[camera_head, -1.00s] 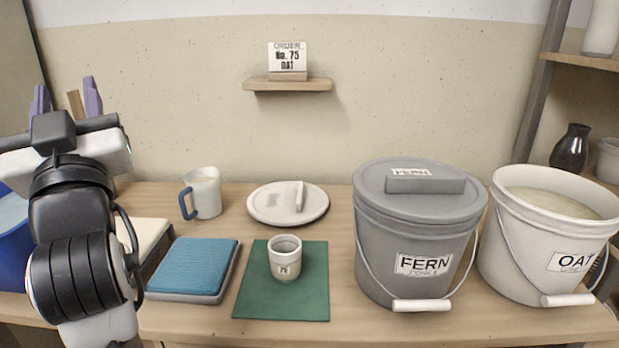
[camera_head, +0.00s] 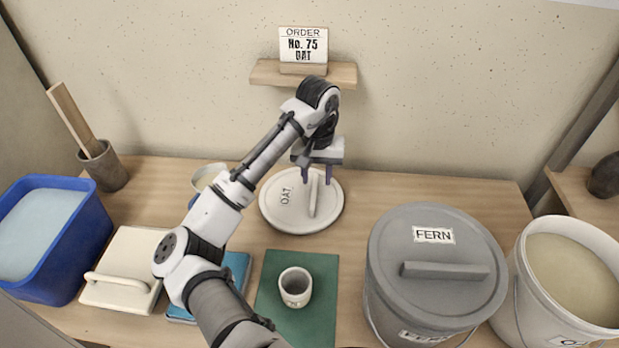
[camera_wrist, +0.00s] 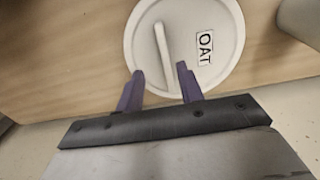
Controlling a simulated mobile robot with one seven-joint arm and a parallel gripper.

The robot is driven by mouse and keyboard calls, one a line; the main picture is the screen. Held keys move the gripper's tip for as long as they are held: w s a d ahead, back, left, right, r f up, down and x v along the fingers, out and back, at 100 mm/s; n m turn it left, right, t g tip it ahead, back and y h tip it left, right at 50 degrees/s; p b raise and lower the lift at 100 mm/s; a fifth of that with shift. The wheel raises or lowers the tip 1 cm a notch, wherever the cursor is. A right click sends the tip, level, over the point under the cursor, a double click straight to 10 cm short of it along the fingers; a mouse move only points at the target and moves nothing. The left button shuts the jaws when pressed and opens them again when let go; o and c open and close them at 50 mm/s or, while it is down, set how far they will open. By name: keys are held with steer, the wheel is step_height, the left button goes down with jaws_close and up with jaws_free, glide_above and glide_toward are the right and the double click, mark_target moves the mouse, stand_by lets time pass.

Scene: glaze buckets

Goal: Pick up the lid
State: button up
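A round off-white lid (camera_head: 275,207) marked OAT lies flat on the table, with a raised bar handle (camera_head: 313,193) across it. It also shows in the wrist view (camera_wrist: 215,35), with its handle (camera_wrist: 163,52) pointing toward the space between my fingers. My gripper (camera_head: 317,178) is over the back part of the lid. In the wrist view my gripper (camera_wrist: 159,82) has its two purple fingers apart with nothing between them. The open white OAT bucket (camera_head: 515,280) stands at the far right, full of pale glaze.
A grey FERN bucket (camera_head: 378,300) with its lid on stands right of the lid. A small cup (camera_head: 295,287) stands on a green mat (camera_head: 322,268) in front. A mug (camera_head: 205,176) is left of the lid, partly behind my arm. A blue tub (camera_head: 88,240) is far left. A shelf (camera_head: 340,75) holds the order sign.

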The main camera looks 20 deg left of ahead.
mark_target(313, 197)
steer(key=shift+f, duration=0.9)
steer(key=f, duration=0.5)
steer(key=shift+s+a, duration=0.15)
steer(key=shift+a, duration=0.2)
steer(key=shift+f, duration=0.35)
steer(key=shift+p, duration=0.3)
steer(key=shift+f, duration=0.1)
jaws_close()
